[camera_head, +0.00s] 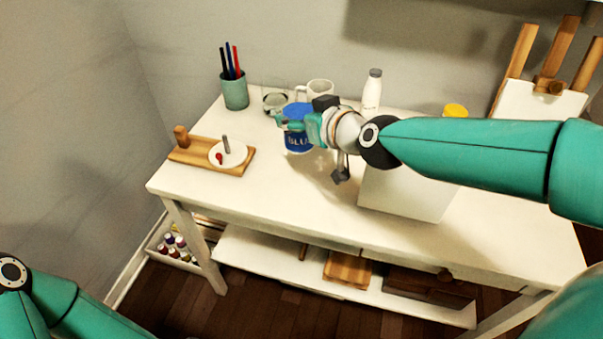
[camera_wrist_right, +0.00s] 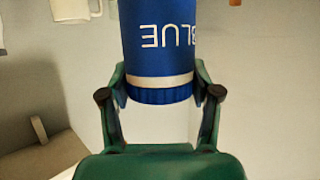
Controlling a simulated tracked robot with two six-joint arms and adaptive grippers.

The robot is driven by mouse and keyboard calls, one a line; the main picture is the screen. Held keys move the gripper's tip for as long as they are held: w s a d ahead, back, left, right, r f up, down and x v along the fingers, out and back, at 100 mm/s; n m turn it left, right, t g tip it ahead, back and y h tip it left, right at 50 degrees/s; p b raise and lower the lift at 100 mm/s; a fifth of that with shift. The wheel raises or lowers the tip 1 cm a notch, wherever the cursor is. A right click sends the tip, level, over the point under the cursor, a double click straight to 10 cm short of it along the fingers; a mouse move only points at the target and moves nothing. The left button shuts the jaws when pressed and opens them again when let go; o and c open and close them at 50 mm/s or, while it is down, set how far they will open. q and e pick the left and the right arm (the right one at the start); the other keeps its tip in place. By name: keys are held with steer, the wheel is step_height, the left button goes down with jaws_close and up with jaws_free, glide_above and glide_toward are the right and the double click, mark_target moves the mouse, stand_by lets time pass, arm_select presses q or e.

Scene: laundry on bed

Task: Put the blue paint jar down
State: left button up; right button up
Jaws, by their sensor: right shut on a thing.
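The blue paint jar (camera_head: 298,143), lettered BLUE, appears upright over the left-middle part of the white table (camera_head: 300,205). My right gripper (camera_head: 297,123) reaches it from the right and is shut on its upper part. In the right wrist view the jar (camera_wrist_right: 160,45) sits between the two fingers of the right gripper (camera_wrist_right: 160,95), its lettering upside down. I cannot tell whether its base touches the table top. My left gripper is out of view; only part of my left arm shows at the lower left.
Behind the jar stand a white mug (camera_head: 320,89), a glass dish (camera_head: 275,102) and a white bottle (camera_head: 372,92). A green pencil cup (camera_head: 235,92) and a wooden board (camera_head: 185,155) with a white dish (camera_head: 228,153) are left. A white panel (camera_head: 405,192) is right. The table's front-left is clear.

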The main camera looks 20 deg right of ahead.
mark_target(301, 142)
step_height(301, 142, down, 6)
steer(key=b, duration=0.3)
steer(key=shift+f, duration=0.25)
steer(key=shift+f+b, duration=1.2)
steer(key=shift+f, duration=1.4)
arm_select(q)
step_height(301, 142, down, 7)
arm_select(e)
steer(key=shift+s+r, duration=0.1)
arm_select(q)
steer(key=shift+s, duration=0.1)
arm_select(e)
steer(key=o, duration=1.4)
steer(key=shift+c, duration=0.2)
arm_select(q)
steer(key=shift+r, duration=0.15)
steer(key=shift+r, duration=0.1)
arm_select(e)
steer(key=v, duration=1.2)
arm_select(q)
steer(key=shift+p, duration=0.3)
arm_select(e)
steer(key=shift+d, duration=0.1)
